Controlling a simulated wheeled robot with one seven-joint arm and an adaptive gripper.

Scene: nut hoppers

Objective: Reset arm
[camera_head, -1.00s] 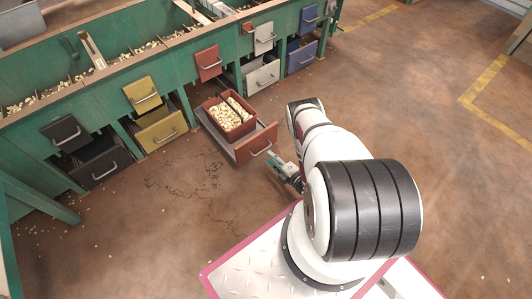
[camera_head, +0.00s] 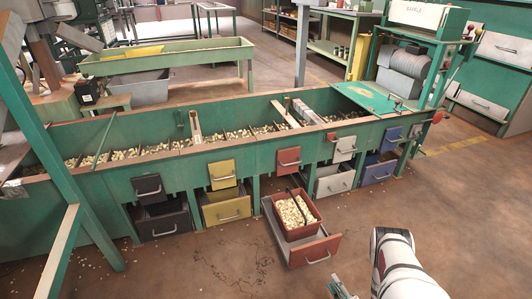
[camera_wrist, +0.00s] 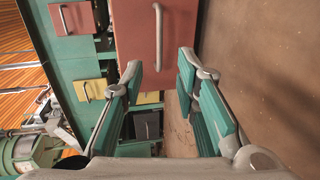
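My gripper (camera_wrist: 160,100) is open and empty in the wrist view, with its two teal-padded fingers spread apart. The front of the red drawer (camera_wrist: 152,35) with its metal handle (camera_wrist: 157,22) lies ahead of it, beyond the fingertips and not held. In the head view, part of my gripper (camera_head: 340,288) shows at the bottom edge, below and right of the red drawer front (camera_head: 315,251). My white arm (camera_head: 400,275) is at the bottom right. The pulled-out red drawer carries a red bin (camera_head: 302,232) filled with nuts.
A green hopper bench (camera_head: 90,170) runs across the view, with black (camera_head: 162,223), yellow (camera_head: 226,209), white (camera_head: 335,183) and blue (camera_head: 380,170) drawers below. The floor in front is open.

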